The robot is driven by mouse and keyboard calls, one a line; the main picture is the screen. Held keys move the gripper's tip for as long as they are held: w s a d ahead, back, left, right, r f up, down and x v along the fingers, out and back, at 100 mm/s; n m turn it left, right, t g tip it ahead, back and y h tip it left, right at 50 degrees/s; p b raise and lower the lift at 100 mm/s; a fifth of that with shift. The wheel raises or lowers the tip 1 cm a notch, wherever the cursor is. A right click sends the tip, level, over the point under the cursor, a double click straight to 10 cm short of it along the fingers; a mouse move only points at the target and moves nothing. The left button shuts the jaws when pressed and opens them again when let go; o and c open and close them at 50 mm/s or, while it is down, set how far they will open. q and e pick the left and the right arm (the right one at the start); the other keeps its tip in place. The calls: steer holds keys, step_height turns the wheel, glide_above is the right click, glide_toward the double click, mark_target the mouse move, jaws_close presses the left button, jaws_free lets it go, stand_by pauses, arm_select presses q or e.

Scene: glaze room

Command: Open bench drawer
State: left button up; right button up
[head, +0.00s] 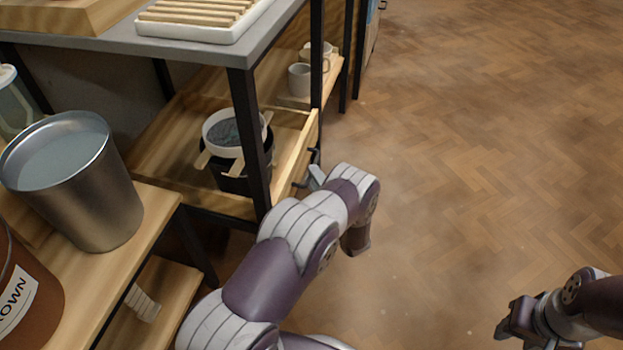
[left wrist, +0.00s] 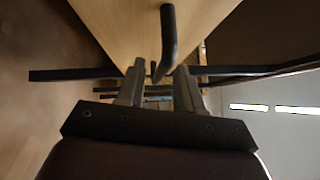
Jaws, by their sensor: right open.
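The bench drawer (head: 297,153) is a pale wooden box under the grey-topped bench, its front panel close to the line of the black legs. Its dark bar handle (head: 314,156) also shows in the left wrist view (left wrist: 168,35). My left gripper (head: 314,177) is at the handle, partly hidden by my own arm in the head view. In the left wrist view its two fingers (left wrist: 160,88) are apart, with the handle ahead between them; I cannot tell whether they touch it. My right gripper (head: 508,326) is open and empty over the floor at lower right.
A white sieve (head: 222,127) on wooden strips rests over a dark bucket (head: 232,183) behind the drawer front. A mug (head: 299,80) stands on a shelf farther back. A metal bucket (head: 95,190) stands on the left table. The herringbone floor (head: 480,150) is clear.

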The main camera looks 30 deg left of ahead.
arm_select(q)
steer(key=shift+x, duration=1.1)
jaws_close()
arm_select(e)
steer(key=shift+f, duration=0.5)
arm_select(q)
steer(key=shift+d, duration=0.1)
